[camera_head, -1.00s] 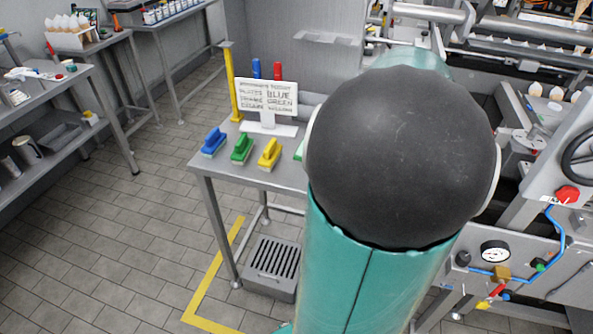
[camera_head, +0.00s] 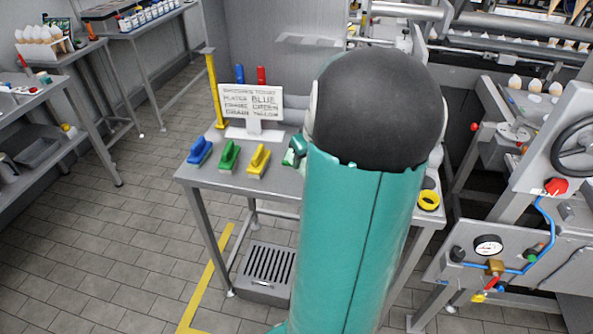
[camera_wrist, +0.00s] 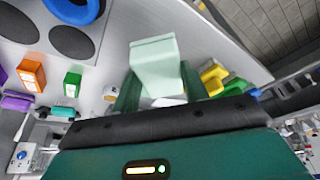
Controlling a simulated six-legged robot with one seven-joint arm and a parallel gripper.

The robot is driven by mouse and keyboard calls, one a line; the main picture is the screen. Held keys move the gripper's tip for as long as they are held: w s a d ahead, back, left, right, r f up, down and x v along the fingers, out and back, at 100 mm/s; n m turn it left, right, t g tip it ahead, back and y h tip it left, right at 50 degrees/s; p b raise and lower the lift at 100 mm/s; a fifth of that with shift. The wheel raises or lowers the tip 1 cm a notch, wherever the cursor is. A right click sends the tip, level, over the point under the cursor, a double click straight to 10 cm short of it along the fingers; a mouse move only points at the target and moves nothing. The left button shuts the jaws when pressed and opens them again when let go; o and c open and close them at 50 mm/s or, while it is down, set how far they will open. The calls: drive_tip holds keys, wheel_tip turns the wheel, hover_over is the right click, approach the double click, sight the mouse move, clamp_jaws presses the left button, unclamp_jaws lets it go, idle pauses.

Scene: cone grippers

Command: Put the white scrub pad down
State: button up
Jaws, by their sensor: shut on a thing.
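My gripper (camera_wrist: 162,92) shows in the wrist view with its two teal fingers on either side of a pale, mint-tinted block, the white scrub pad (camera_wrist: 154,58). The gripper is shut on it. The pad is over the grey table (camera_wrist: 120,45); I cannot tell whether it touches the top. In the head view my gripper (camera_head: 297,150) shows in part at the left of my arm, over the same table, to the right of the yellow brush (camera_head: 258,160). My arm hides most of the table's middle there.
A green brush (camera_head: 229,156) and a blue brush (camera_head: 200,151) stand left of the yellow one. Behind them is a sign (camera_head: 251,102). A yellow ring (camera_head: 428,200) lies at the table's right. The wrist view shows a blue ring (camera_wrist: 72,12) and an orange box (camera_wrist: 31,74).

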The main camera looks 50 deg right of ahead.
drive_tip(key=w+f, duration=0.2)
drive_tip(key=f, duration=0.1)
drive_tip(key=shift+w+a+f, duration=0.1)
drive_tip(key=shift+w+a, duration=0.1)
drive_tip(key=shift+w, duration=0.2)
drive_tip(key=shift+w+f, duration=0.15)
drive_tip(key=shift+f, duration=1.4)
drive_tip(key=shift+f, duration=0.15)
drive_tip(key=o, duration=1.3)
drive_tip(key=v, duration=1.2)
